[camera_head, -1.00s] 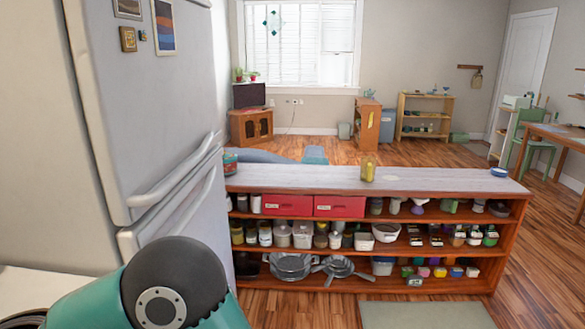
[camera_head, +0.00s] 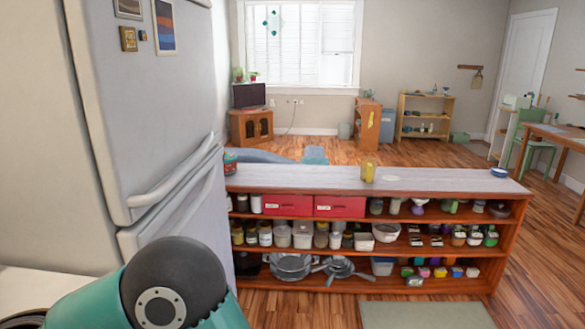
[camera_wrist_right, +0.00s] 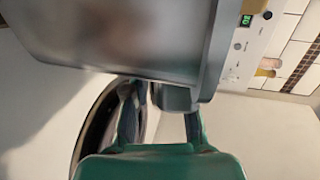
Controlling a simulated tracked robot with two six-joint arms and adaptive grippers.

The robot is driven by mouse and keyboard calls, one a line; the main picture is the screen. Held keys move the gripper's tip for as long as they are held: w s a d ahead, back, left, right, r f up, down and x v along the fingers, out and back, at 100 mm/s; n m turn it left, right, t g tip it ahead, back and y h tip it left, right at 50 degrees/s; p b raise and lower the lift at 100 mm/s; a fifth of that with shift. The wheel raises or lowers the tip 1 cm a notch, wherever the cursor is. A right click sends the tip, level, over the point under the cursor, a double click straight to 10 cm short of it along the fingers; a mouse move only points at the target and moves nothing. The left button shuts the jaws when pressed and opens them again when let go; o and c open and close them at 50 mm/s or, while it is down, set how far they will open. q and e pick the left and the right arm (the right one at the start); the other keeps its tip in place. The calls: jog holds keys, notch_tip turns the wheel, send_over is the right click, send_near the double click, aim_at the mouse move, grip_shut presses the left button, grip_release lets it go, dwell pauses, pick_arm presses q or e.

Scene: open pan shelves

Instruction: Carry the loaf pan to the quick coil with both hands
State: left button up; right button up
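A large grey metal pan with a smooth, shiny wall, which I take for the loaf pan (camera_wrist_right: 125,45), fills the upper left of the right wrist view. A small grey lug (camera_wrist_right: 177,97) juts from its lower edge. My right gripper (camera_wrist_right: 162,105) has its two fingers at the lug, one on either side. The far finger pads are partly hidden, so I cannot tell whether they press on it. A dark round coil ring (camera_wrist_right: 93,130) shows on the white cooktop below, partly covered by the pan and gripper. My left gripper is not in view.
A control panel (camera_wrist_right: 236,47) with a green display is right of the pan. In the head view a fridge (camera_head: 150,110) stands close on the left. A wooden shelf unit (camera_head: 345,180) with jars, red boxes and pans stands ahead.

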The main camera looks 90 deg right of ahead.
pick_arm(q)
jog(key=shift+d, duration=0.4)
pick_arm(e)
jog(key=shift+a+f, duration=0.1)
jog(key=shift+a, duration=0.4)
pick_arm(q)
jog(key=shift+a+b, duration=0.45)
pick_arm(e)
jog(key=shift+f, duration=0.25)
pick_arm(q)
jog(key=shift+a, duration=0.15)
pick_arm(e)
jog(key=shift+d, duration=0.25)
pick_arm(q)
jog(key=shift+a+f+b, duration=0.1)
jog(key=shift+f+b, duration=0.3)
jog(key=shift+b, duration=0.15)
pick_arm(e)
jog(key=shift+d, duration=0.6)
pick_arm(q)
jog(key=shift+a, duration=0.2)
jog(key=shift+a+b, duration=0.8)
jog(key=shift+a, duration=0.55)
pick_arm(e)
jog(key=shift+f, duration=0.8)
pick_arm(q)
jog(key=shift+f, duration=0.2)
pick_arm(e)
jog(key=shift+d, duration=0.3)
